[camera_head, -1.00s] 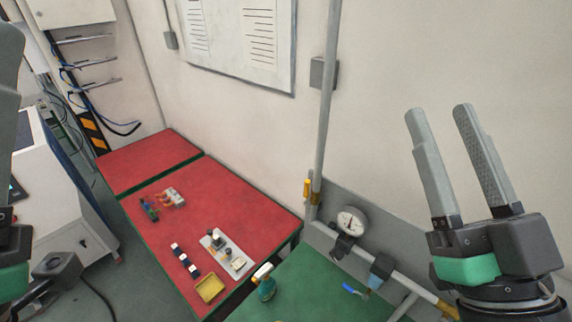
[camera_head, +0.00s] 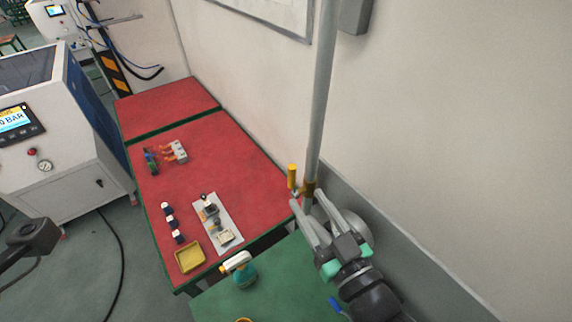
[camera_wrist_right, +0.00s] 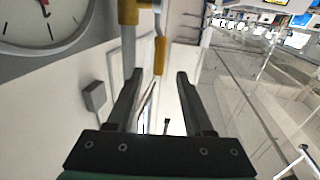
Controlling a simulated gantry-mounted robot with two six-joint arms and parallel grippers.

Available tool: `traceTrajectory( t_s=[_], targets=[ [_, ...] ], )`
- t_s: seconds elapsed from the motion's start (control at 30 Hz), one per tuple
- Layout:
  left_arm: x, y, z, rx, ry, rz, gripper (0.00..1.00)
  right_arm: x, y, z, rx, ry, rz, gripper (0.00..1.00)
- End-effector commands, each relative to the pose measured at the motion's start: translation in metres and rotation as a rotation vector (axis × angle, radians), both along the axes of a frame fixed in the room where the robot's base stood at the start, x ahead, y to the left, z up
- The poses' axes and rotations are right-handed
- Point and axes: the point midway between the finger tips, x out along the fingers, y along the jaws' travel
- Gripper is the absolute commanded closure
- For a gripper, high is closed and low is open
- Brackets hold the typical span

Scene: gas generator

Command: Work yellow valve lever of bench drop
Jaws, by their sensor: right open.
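The yellow valve lever (camera_head: 292,176) stands upright beside the vertical grey drop pipe (camera_head: 321,95), just above a brass-coloured fitting (camera_head: 308,189). My right gripper (camera_head: 303,202) is open and empty, with its fingertips just below the lever and close to the fitting. In the right wrist view the lever (camera_wrist_right: 160,55) lies a little beyond the gap between the two open fingers (camera_wrist_right: 159,76). The fingers do not hold it; whether one touches the pipe or fitting I cannot tell.
A pressure gauge (camera_wrist_right: 38,14) is close by at the wall; in the head view my right gripper mostly hides it. A spray bottle (camera_head: 241,268) stands on the green bench (camera_head: 283,288). The red bench (camera_head: 240,160) holds a yellow tray (camera_head: 190,257) and small parts.

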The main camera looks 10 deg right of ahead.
Motion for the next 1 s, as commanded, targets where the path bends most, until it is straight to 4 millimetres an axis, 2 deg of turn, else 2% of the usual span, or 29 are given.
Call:
traceTrajectory(
  t_s=[0.17,0.4,0.6,0.97,1.0],
  targets=[
    [0.0,0.0,0.002,0.0,0.0,0.0,0.5,0.022,0.007,0.002,0.0,0.0,0.001,0.48],
    [0.0,0.0,0.004,0.0,0.0,0.0,0.5,0.073,0.024,0.002,0.0,0.0,0.0,0.48],
    [0.0,0.0,0.005,0.0,0.0,0.0,0.5,0.101,0.033,0.001,0.0,0.0,0.0,0.48],
    [0.0,0.0,0.005,0.0,0.0,0.0,0.5,0.108,0.036,0.001,0.0,-0.001,-0.001,0.48],
    [0.0,0.0,0.005,0.0,0.0,0.0,0.5,0.108,0.036,0.001,0.0,-0.001,-0.001,0.52]
  ],
)
